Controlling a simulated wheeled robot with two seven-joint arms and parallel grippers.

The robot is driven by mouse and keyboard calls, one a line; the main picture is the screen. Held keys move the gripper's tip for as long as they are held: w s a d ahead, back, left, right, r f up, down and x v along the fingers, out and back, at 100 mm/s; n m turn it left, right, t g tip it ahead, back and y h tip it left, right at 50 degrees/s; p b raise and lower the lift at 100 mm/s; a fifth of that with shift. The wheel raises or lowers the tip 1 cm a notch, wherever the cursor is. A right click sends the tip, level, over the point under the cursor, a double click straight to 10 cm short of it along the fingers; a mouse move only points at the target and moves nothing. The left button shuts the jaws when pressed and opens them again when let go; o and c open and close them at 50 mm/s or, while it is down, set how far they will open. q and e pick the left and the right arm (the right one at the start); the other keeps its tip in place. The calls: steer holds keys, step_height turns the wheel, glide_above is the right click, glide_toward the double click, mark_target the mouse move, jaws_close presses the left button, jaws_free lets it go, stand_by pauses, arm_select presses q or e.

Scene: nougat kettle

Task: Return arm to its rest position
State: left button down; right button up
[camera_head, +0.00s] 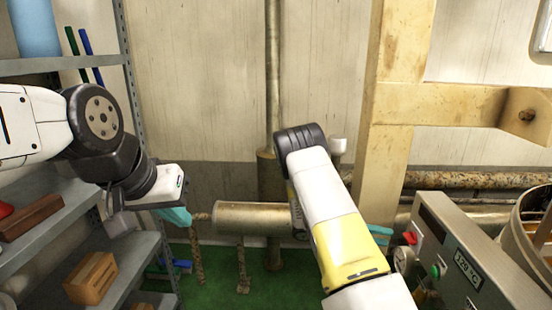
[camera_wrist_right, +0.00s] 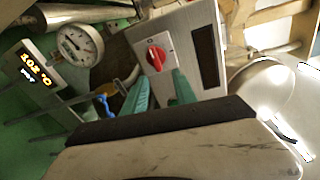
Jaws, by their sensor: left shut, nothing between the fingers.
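My left arm comes in from the left in the head view. Its gripper (camera_head: 178,214) has teal fingers, is shut and empty, and hangs beside the shelf near the left end of a metal cylinder. My right arm (camera_head: 340,232) rises from the bottom centre, bent at a black joint. Its forearm hides most of the right gripper; only teal finger parts (camera_head: 380,232) show to its right, near the control box. In the right wrist view the two teal fingers of the right gripper (camera_wrist_right: 160,92) stand apart with nothing seen between them, pointing towards a panel with a red knob (camera_wrist_right: 156,57).
The grey shelf (camera_head: 60,66) with wooden blocks (camera_head: 91,279) stands close to my left arm. A horizontal cylinder (camera_head: 250,217) lies between the arms. A gauge (camera_wrist_right: 79,45) shows in the wrist view.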

steer(key=s+a+r+m+t+y, duration=0.4)
steer(key=s+a+r+m+y, duration=0.5)
steer(key=r+m, duration=0.4)
steer(key=s+a+r+m+t+y, duration=0.5)
steer(key=s+a+r+m+y, duration=0.4)
steer(key=m, duration=0.9)
steer(key=s+a+r, duration=0.3)
steer(key=a+r, duration=0.1)
steer(key=a, duration=0.1)
steer(key=shift+s+m+y, duration=0.3)
steer(key=shift+m+y, duration=0.1)
